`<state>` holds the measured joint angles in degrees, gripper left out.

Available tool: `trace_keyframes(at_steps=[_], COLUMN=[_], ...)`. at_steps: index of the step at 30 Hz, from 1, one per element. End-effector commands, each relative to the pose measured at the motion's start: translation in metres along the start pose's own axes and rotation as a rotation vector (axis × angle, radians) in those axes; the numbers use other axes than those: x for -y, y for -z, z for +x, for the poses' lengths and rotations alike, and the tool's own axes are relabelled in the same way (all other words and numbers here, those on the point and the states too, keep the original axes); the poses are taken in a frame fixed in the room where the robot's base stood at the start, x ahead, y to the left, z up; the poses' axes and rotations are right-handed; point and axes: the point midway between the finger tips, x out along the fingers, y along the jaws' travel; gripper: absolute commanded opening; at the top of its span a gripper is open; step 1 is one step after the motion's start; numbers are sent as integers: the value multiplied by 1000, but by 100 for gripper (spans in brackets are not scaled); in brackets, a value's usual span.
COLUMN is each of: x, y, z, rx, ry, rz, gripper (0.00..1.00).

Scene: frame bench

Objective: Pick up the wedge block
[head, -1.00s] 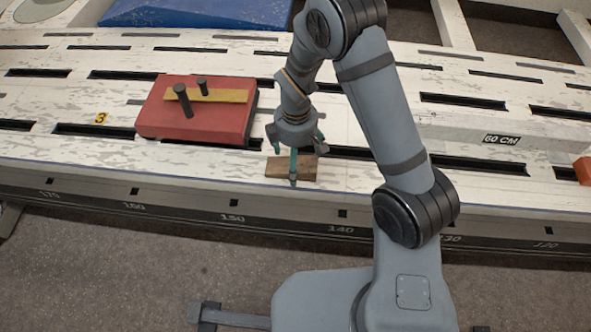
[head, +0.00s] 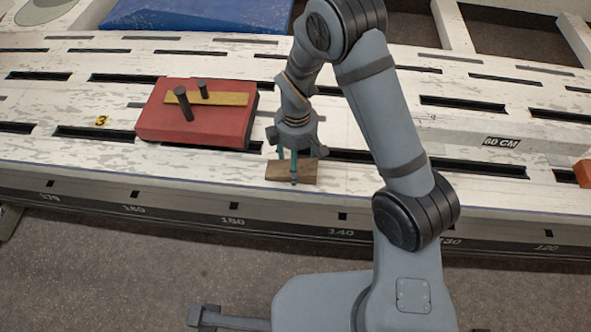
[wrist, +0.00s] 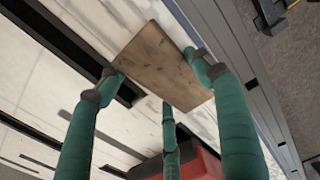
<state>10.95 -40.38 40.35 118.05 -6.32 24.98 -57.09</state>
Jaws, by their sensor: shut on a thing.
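The wedge block (head: 307,173) is a brown wooden piece near the front edge of the pale bench. My gripper (head: 292,178) points down over it with its teal fingers around the block. In the wrist view, the block's flat wooden face (wrist: 165,65) shows between the fingertips of my gripper (wrist: 160,80). One finger is at its left side, one at its right, and a third reaches its lower edge. My gripper is shut on the block. I see no clear gap under the block, and its underside is hidden.
A red block (head: 220,125) with a yellow bar and two dark pegs stands left of my gripper. The white bench (head: 60,155) has long dark slots. A blue mat (head: 195,12) lies at the back, and an orange-red piece (head: 583,172) is at the far right.

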Motion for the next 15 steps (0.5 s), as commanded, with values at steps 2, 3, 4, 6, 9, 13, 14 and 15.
trace_keyframes(at_steps=[2,3,4,6,9,13,14,15], x=[0,0,0,0,0,0,0,0], y=[0,0,0,0,0,0,0,0], z=[0,0,0,0,0,-3,-5,-8], rx=[0,0,0,0,0,0,-1,0], ry=[0,0,0,0,0,-1,-1,-1], rz=[-1,-1,-1,-1,-1,-1,-1,0], gripper=[38,35,34,34,33,33,33,33])
